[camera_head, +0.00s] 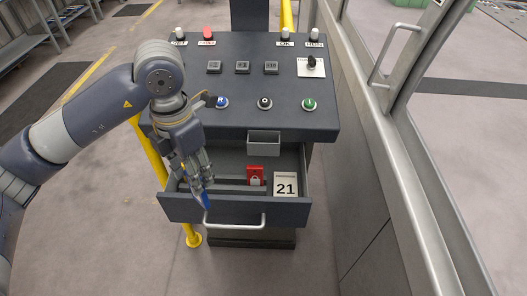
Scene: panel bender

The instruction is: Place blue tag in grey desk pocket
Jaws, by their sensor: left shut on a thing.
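My left gripper (203,187) points down over the left front part of the open drawer. It is shut on the blue tag (206,199), a small blue piece showing at the fingertips near the drawer's front edge. The fingers hide part of the tag. The grey desk pocket (263,145) is a small box on the front of the dark desk, above the drawer, to the right of my gripper. My right gripper does not show.
The open drawer (235,208) holds a red lock-like item (256,176) and a card marked 21 (285,185). The desk panel (250,85) carries buttons and a key switch (311,63). A yellow rail (152,150) stands left; a glazed metal frame (400,150) stands right.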

